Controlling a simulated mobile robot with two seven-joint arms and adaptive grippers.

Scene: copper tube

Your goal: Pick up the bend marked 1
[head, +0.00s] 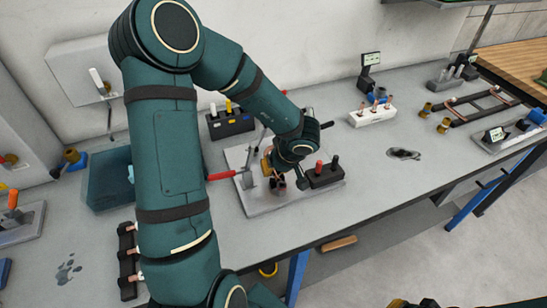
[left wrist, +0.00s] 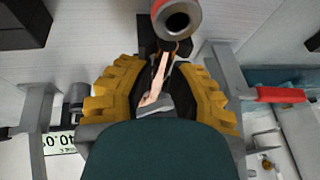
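My left gripper (head: 277,178) is over the grey plate of the bench fixture (head: 262,205). In the left wrist view its yellow fingers (left wrist: 160,95) are wide apart. A copper piece (left wrist: 157,82), perhaps the bend, shows between the fingers with visible gaps at both sides. It is partly hidden by my gripper; copper also shows below the gripper in the head view (head: 277,189). I cannot read a mark 1 on it. Only a small yellow and dark part of my right gripper appears at the bottom edge.
A red-handled lever (head: 222,175) is left of the gripper, and a black block with red and black knobs (head: 325,174) is right. A black rack with copper pieces (head: 127,262) is at the left. A white block (head: 372,116) holds copper pieces farther right.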

